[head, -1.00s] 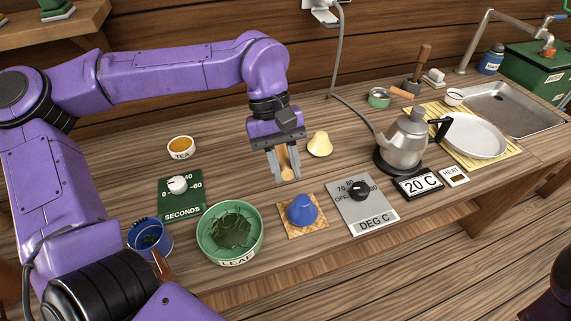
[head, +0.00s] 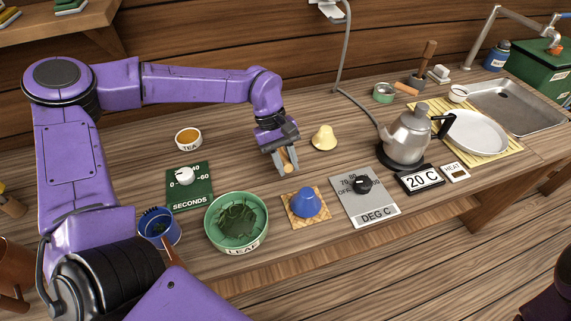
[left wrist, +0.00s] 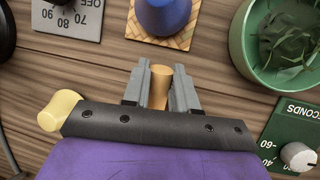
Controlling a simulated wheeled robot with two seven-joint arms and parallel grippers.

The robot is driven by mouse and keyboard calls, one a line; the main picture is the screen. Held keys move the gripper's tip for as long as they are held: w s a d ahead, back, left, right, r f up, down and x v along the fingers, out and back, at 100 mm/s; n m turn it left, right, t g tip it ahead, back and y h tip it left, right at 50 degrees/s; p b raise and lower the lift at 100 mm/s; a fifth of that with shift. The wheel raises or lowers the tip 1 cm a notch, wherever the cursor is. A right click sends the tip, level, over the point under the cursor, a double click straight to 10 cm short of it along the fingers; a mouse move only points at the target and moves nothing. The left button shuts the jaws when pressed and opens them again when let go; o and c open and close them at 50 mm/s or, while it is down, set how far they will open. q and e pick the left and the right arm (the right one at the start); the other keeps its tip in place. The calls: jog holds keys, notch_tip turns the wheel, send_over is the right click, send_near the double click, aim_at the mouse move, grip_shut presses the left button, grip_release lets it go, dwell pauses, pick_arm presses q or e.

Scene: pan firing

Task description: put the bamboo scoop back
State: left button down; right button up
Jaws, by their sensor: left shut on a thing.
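My left gripper (head: 287,170) is shut on the bamboo scoop, a small tan piece (head: 287,157) between its fingers. The scoop also shows as a tan cylinder in the left wrist view (left wrist: 160,86); the rest of it is hidden. I cannot tell whether the scoop touches the table. My right gripper is not in view.
A green leaf bowl (head: 262,222), a blue cup (head: 158,231) and a seconds dial (head: 185,176) stand to the left. A tea dish (head: 188,138) is at the back left. A temperature dial (head: 361,185) and a kettle (head: 408,138) are to the right. Bare wood surrounds my gripper.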

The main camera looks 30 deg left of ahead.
pick_arm(q)
jog(key=shift+s+f, duration=0.1)
jog(key=shift+f, duration=0.85)
jog(key=shift+f, duration=0.1)
jog(key=c, duration=0.9)
grip_release()
jog(key=shift+r, duration=0.25)
jog(key=v, duration=1.1)
jog(key=shift+a+r+b, duration=0.2)
jog(key=shift+r+b, duration=0.1)
jog(key=shift+b, duration=0.1)
